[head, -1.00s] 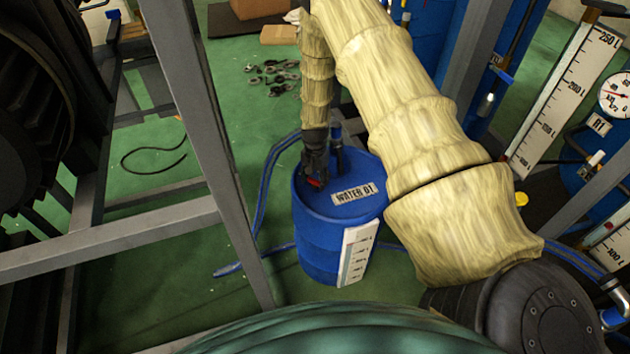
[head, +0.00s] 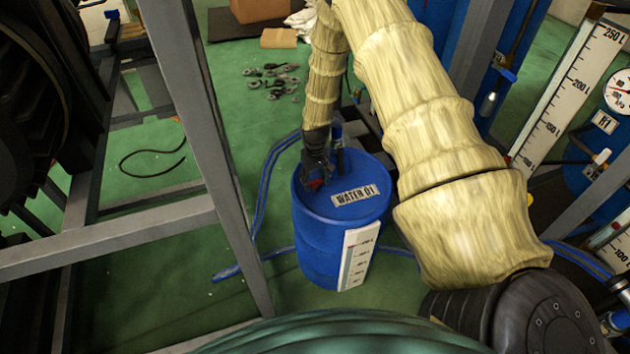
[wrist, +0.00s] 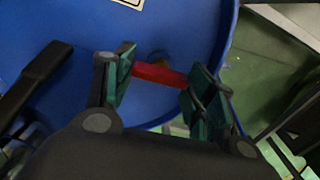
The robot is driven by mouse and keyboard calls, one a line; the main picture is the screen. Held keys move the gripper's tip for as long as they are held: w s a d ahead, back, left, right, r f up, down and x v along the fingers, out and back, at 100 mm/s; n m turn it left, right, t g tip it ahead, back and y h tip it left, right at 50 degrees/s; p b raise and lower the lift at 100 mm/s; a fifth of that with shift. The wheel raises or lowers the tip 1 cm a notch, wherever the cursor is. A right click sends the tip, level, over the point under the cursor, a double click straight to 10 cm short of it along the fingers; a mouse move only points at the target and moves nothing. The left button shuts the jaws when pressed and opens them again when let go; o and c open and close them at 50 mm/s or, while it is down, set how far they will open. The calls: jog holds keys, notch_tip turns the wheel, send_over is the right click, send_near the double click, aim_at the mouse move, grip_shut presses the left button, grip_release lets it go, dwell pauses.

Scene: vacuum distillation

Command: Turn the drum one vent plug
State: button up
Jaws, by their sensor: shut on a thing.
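The blue drum (head: 315,225) labelled WATER D1 stands upright on the green floor in the head view. The red vent plug (head: 315,184) is on its lid near the left rim, mostly covered by my gripper (head: 314,181) there. In the wrist view the plug shows as a red bar (wrist: 158,74) just above the blue lid (wrist: 70,25). My gripper's two fingers (wrist: 157,80) stand at either end of the red bar and are shut on it.
A dark upright fitting (head: 338,150) with a blue top stands on the lid beside my gripper. A grey steel frame (head: 205,130) rises left of the drum. Blue hoses (head: 258,210) run around it. Loose clamps (head: 272,80) lie on the floor behind.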

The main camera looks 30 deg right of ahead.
aim_at(315, 181)
jog(key=n, duration=0.4)
jog(key=shift+d+n, duration=0.1)
jog(key=shift+n, duration=0.6)
jog(key=o, duration=1)
notch_tip(315, 181, up, 12)
dwell(0.8)
